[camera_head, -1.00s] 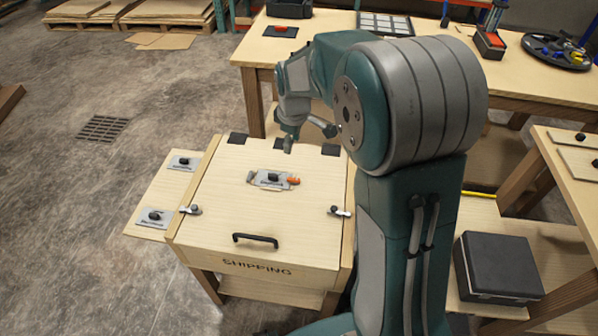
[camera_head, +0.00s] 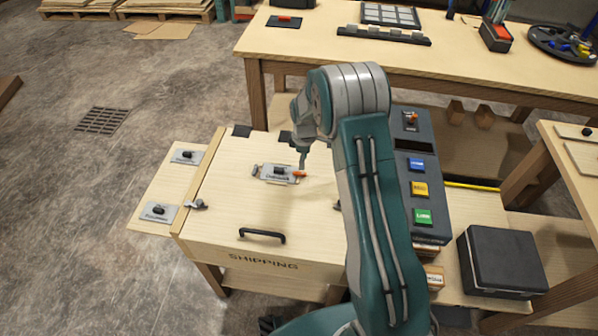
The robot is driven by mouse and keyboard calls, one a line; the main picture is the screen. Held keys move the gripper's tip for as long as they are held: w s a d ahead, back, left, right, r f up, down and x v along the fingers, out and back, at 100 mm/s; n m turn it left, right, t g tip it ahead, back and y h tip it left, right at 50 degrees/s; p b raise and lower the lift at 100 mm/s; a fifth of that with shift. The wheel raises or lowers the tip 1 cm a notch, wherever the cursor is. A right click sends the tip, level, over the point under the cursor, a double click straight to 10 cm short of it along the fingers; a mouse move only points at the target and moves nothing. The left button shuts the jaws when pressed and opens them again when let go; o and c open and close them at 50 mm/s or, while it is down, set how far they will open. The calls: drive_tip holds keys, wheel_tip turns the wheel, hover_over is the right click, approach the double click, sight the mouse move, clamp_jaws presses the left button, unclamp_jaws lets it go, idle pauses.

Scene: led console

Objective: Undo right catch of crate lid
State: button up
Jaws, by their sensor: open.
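The wooden crate, marked SHIPPING, stands with its lid (camera_head: 225,212) closed. A black handle (camera_head: 262,236) is at the lid's front. The left catch (camera_head: 196,204) sits at the left edge of the lid. The right catch is mostly hidden behind my arm; only a small bit (camera_head: 337,205) shows beside the arm. A metal plate (camera_head: 277,174) with a black knob and an orange tip lies on the lid's middle. My gripper (camera_head: 301,166) is above the lid, near the plate's orange end. It is small in view and its jaws look empty.
A dark console (camera_head: 420,180) with blue, yellow and green buttons stands right of my arm. A black case (camera_head: 500,262) sits at the lower right. Left side shelf (camera_head: 150,215) carries two small plates. A workbench (camera_head: 290,45) runs behind.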

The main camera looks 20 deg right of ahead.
sight(303, 174)
wheel_tip(303, 174, down, 6)
drive_tip(key=shift+w+f, duration=0.1)
clamp_jaws()
